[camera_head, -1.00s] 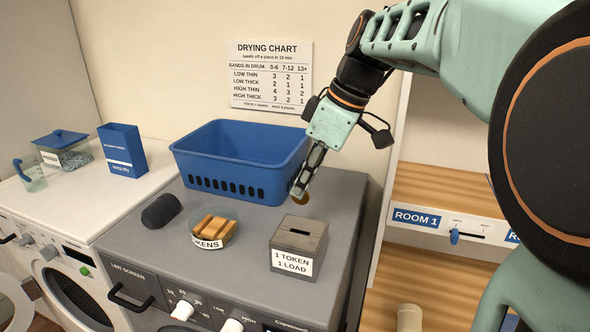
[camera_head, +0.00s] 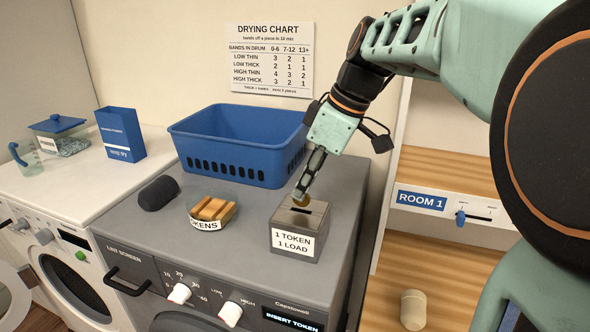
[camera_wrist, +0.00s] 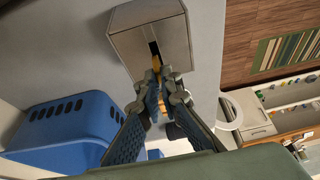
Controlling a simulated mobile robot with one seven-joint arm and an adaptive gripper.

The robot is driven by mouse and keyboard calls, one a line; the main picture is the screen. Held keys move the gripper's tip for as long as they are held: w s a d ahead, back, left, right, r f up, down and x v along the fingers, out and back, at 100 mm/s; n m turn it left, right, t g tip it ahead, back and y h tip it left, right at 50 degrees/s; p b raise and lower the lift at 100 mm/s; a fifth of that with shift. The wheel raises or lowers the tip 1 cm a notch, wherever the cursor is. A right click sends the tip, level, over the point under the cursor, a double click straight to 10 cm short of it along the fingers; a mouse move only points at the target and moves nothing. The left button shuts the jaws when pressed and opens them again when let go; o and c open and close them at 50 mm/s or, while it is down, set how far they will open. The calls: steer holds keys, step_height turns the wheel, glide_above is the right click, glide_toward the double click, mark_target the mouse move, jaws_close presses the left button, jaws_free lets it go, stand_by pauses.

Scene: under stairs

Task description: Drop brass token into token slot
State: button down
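The brass token (camera_head: 301,201) is pinched between the fingertips of my gripper (camera_head: 302,191), which point down over the token box. In the wrist view the token (camera_wrist: 155,63) shows as a thin gold edge at the dark slot (camera_wrist: 153,47). The grey token box (camera_head: 298,238) with the label "1 TOKEN 1 LOAD" stands on the dryer top. The slot is partly hidden by the token and fingers in the head view. The token is at the slot's near end in the wrist view; I cannot tell whether its edge is inside.
The "TOKENS" dish (camera_head: 205,224) with several wooden-looking bars sits left of the box on the dryer top (camera_head: 245,205). A blue basket (camera_head: 235,165) stands behind, and a dark roll (camera_head: 159,193) lies further left. The dryer display (camera_head: 292,320) reads "INSERT TOKEN".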

steer(key=shift+f+b, duration=1.15)
stand_by(1.7)
steer(key=c, duration=2.1)
jaws_free()
steer(key=shift+o, duration=0.6)
steer(key=o, duration=0.4)
steer(key=shift+r+p, duration=1.95)
steer(key=shift+r, duration=0.65)
